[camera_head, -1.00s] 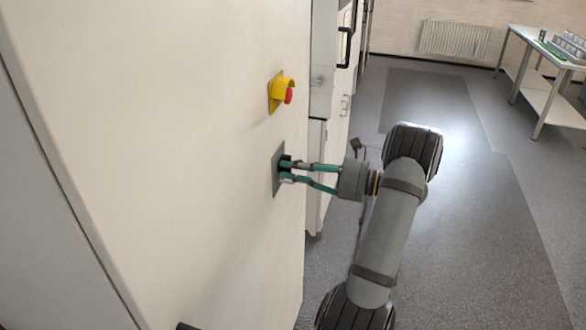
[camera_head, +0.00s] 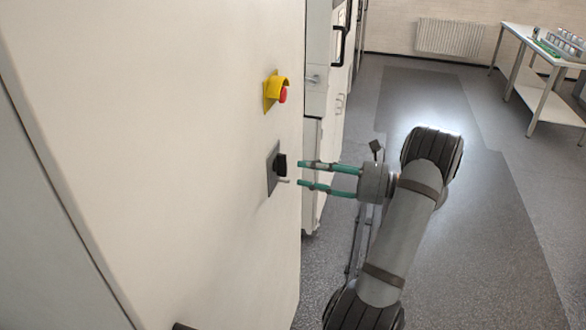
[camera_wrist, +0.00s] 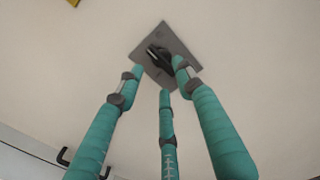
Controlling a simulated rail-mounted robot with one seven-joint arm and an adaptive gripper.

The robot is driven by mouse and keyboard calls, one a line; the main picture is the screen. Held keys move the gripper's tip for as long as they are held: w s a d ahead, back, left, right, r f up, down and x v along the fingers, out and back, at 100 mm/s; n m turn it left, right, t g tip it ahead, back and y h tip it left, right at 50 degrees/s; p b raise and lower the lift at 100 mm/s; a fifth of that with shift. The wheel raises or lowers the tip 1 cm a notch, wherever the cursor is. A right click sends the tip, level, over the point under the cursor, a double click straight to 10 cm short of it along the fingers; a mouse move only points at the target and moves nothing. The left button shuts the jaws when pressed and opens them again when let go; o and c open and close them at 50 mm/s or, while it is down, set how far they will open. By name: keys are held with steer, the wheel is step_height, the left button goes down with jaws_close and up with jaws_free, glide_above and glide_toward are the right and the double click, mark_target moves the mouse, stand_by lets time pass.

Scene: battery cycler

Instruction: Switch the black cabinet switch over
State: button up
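The black cabinet switch (camera_head: 281,165) sits on a grey square plate (camera_head: 271,172) on the pale cabinet face, below the yellow box. In the wrist view the black switch (camera_wrist: 158,57) is a knob standing slanted across its grey plate (camera_wrist: 181,49). My gripper (camera_head: 299,174) has teal fingers.
A yellow box with a red button (camera_head: 276,91) is on the cabinet (camera_head: 160,150) above the switch. White furniture with dark handles (camera_head: 340,45) stands beyond the cabinet. A white table (camera_head: 548,55) with items is at the far right. The floor (camera_head: 490,200) on the right is clear.

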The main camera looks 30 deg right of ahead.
mark_target(286, 167)
steer(key=v, duration=0.6)
steer(key=x, duration=1.1)
steer(key=shift+w+a, duration=0.25)
steer(key=shift+a, duration=0.05)
steer(key=shift+d, duration=0.15)
